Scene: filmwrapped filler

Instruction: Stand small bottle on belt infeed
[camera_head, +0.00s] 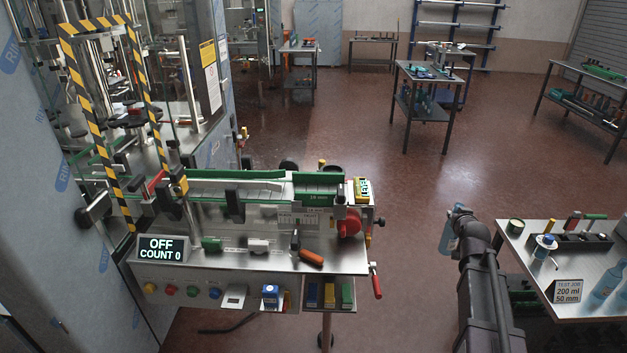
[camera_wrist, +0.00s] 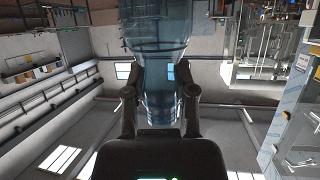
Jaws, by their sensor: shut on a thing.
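My gripper (camera_wrist: 158,82) is shut on a clear blue bottle (camera_wrist: 155,35), with one finger on each side of its narrower part in the wrist view. In the head view the bottle (camera_head: 449,238) shows in part beside the dark end of my arm, in the air over the floor between the machine and the right table. The belt infeed (camera_head: 265,190), with green guide rails, runs along the machine top to the left of the bottle and apart from it. The small display reads OFF, COUNT 0.
A red knob (camera_head: 349,224) and an orange handle (camera_head: 311,257) stand out near the infeed. Open floor lies between machine and table.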

